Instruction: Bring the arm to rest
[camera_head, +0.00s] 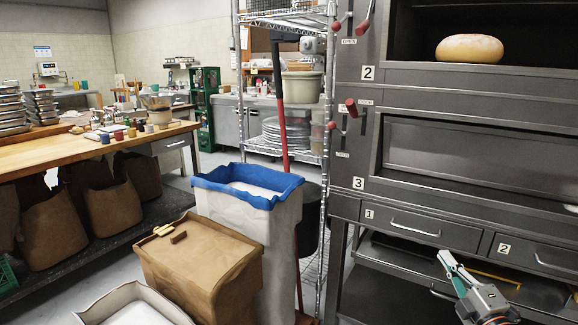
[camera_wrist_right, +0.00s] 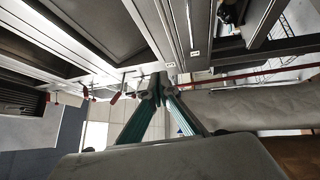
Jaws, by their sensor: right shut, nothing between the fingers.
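My right gripper (camera_head: 449,264) shows at the lower right of the head view, in front of the oven's lower drawers. It has teal-green fingers and a grey body. In the right wrist view its fingers (camera_wrist_right: 155,90) meet at their tips, with nothing between them. It is shut and empty. The grey metal oven (camera_head: 350,200) stands behind it; I cannot tell the exact gap between them. My left gripper is not in view.
A round loaf (camera_head: 470,48) sits in the open upper oven chamber. A white bin with a blue liner (camera_head: 245,192) and a brown sack (camera_head: 205,262) stand left of the oven. A wire rack (camera_head: 325,110) stands behind them. A wooden table (camera_head: 80,150) is at the left.

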